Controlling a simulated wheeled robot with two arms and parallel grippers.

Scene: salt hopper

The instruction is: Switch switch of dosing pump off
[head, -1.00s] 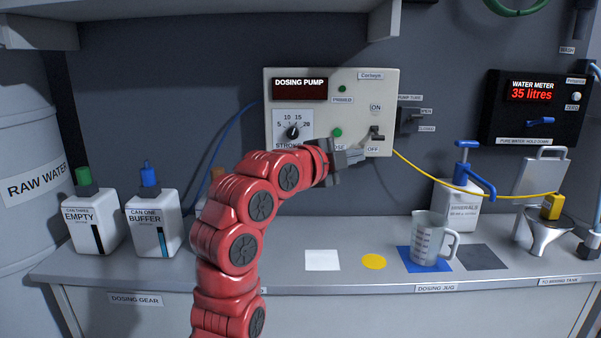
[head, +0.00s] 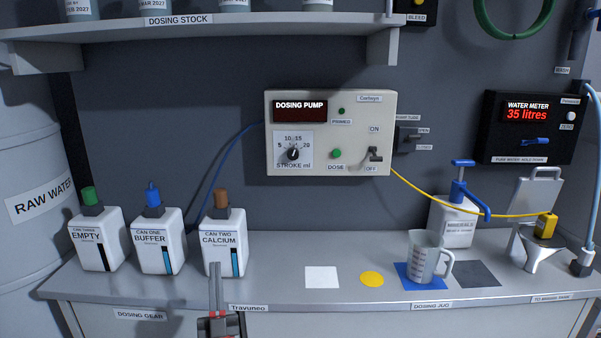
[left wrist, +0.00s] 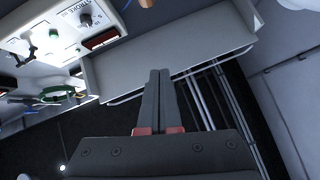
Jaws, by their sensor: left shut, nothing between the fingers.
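The dosing pump (head: 350,110) is a pale box on the back wall, with a dark display that shows no digits. Its small switch (head: 375,155) sits at the lower right between the ON and OFF labels; its lever is too small to read surely. The pump also shows turned over at the upper left of the left wrist view (left wrist: 68,42). My left gripper (head: 214,266) is low at the front of the bench, before the calcium can, well below and left of the switch. Its fingers are together and empty, also in the left wrist view (left wrist: 159,72). My right gripper is out of view.
The calcium can (head: 223,258), buffer can (head: 160,258) and empty can (head: 98,258) stand at the left. A measuring jug (head: 424,262) stands on a blue mat at the right. A yellow tube (head: 440,208) runs from the pump to a funnel. A shelf (head: 200,45) overhangs above.

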